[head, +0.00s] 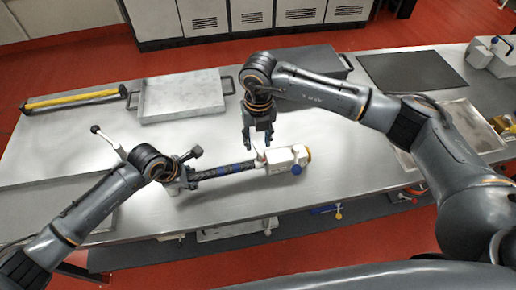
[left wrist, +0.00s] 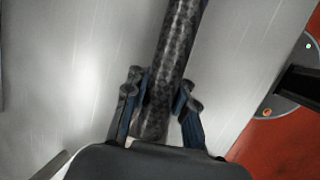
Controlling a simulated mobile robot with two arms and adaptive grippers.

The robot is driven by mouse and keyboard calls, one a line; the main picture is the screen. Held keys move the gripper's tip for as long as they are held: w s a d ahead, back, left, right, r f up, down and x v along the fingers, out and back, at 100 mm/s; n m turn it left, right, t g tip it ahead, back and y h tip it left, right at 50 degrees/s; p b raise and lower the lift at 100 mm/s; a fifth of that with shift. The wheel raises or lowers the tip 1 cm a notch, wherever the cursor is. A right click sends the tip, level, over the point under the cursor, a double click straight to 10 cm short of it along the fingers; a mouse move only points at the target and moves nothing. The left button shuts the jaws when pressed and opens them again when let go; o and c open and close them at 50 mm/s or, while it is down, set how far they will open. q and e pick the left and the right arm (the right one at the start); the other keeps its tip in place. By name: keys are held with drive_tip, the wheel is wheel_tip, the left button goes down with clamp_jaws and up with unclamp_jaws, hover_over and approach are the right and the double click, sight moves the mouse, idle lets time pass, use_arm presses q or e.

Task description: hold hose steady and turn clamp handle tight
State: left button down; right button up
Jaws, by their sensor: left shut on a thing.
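The dark braided hose (head: 232,170) lies across the steel table in the head view, with blue bands along it. Its right end meets a white fitting (head: 284,158) with a blue knob and a yellow end; a small pale lever (head: 259,151) stands up at the joint. My left gripper (head: 190,175) is shut around the hose near its left end. In the left wrist view the hose (left wrist: 174,65) runs between the two fingers (left wrist: 158,105). My right gripper (head: 258,142) points down with its fingers apart, just above the lever. Whether it touches the lever cannot be told.
A grey lidded tray (head: 181,97) with side handles and a yellow bar (head: 75,99) lie at the back left. A dark mat (head: 412,72) lies at the back right. A shallow tray (head: 455,130) is behind my right arm. The table front of the hose is clear.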

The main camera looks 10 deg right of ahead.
sight(258, 150)
use_arm(q)
drive_tip(key=shift+a, duration=0.1)
use_arm(e)
wheel_tip(258, 150, up, 6)
drive_tip(key=shift+f, duration=0.25)
use_arm(q)
drive_tip(key=c, duration=1)
unclamp_jaws()
